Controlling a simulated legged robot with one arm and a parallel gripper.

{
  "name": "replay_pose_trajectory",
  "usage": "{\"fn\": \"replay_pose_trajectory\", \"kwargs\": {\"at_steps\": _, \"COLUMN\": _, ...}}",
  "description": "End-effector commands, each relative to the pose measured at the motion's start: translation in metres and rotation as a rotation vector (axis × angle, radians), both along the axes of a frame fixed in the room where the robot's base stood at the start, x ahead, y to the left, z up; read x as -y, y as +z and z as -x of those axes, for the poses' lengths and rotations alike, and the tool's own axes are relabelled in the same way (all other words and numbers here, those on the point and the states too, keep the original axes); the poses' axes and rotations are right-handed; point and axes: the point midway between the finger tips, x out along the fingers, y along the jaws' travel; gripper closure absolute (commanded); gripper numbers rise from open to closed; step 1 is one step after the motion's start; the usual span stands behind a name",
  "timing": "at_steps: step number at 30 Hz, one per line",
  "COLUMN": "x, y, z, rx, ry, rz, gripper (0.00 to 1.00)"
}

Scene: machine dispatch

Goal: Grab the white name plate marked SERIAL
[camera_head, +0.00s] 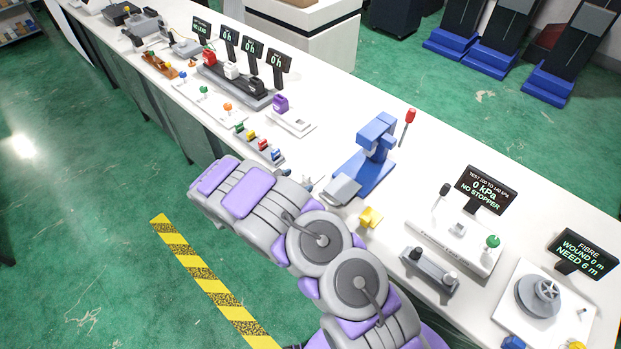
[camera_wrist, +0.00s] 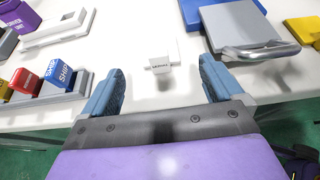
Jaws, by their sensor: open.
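The white name plate (camera_wrist: 160,65) stands on the white bench top in the middle of the wrist view. Small dark lettering shows on its face, and a white block lies just behind it. My gripper (camera_wrist: 160,70) is open and empty. Its two blue-grey fingers stand left and right of the plate, with a clear gap on each side. The plate appears level with or slightly beyond the fingertips; I cannot tell the height between them. In the head view my arm covers most of this spot, and I cannot make out the plate surely.
A grey rack (camera_wrist: 45,108) with coloured blocks, including a blue SHIP block (camera_wrist: 60,76), is left of my fingers. A blue press (camera_head: 373,150) with a grey metal handle (camera_wrist: 262,52) is to the right. A yellow object (camera_head: 370,217) sits near the bench's front edge.

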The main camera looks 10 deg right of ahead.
Motion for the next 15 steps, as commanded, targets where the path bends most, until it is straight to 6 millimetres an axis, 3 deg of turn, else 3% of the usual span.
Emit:
{"fn": "replay_pose_trajectory", "kwargs": {"at_steps": 3, "x": 0.015, "y": -0.008, "z": -0.010, "rx": 0.001, "ry": -0.004, "rz": 0.000, "gripper": 0.06}}
{"fn": "replay_pose_trajectory", "kwargs": {"at_steps": 15, "x": 0.041, "y": -0.021, "z": -0.030, "rx": 0.001, "ry": -0.004, "rz": 0.001, "gripper": 0.06}}
